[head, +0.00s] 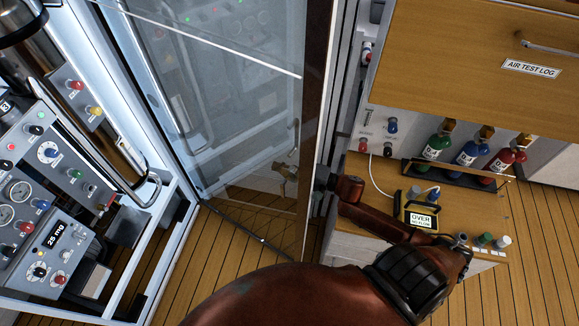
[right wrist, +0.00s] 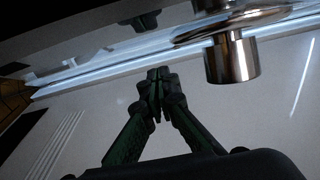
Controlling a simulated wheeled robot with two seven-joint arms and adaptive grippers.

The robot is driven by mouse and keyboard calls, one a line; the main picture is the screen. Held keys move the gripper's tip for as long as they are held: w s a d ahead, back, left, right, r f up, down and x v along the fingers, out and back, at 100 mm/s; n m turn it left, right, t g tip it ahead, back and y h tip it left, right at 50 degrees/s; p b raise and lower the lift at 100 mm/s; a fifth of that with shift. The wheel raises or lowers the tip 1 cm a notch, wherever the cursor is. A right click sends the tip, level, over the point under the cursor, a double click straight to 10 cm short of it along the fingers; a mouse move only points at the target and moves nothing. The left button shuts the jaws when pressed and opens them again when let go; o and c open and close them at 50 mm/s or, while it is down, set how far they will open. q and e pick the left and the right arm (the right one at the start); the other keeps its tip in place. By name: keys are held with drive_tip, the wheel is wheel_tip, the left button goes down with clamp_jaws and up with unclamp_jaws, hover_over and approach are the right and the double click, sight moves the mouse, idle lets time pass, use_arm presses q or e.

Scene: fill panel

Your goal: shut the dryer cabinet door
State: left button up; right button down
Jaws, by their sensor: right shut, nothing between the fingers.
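The dryer cabinet (head: 179,215) stands at the left with a pale frame and instrument panels inside. Its glass door (head: 235,95) stands open, with a dark brown edge upright (head: 316,120) on its right. My right arm comes up from below and bends back left to this edge. My right gripper (right wrist: 157,78) is shut and empty in the right wrist view. In the head view the door edge partly hides it; a dim shape behind the glass appears to be its fingers. A shiny metal knob (right wrist: 232,58) is right of the fingertips, apart in the picture. My left gripper is not in view.
A wooden bench (head: 360,180) at the right holds a rack (head: 420,168) of coloured bottles and a yellow-framed meter (head: 420,218). A drawer front marked AIR TEST LOG (head: 470,50) is above. Plank floor (head: 220,240) shows below the door.

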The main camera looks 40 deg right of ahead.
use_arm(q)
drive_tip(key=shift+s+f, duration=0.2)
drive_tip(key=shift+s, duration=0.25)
use_arm(e)
drive_tip(key=shift+s+a+r, duration=0.1)
drive_tip(key=shift+s+a, duration=0.1)
drive_tip(key=shift+a, duration=0.25)
drive_tip(key=shift+s+a+r, duration=0.1)
drive_tip(key=shift+s+a, duration=0.05)
drive_tip(key=shift+a, duration=0.3)
drive_tip(key=shift+a, duration=0.1)
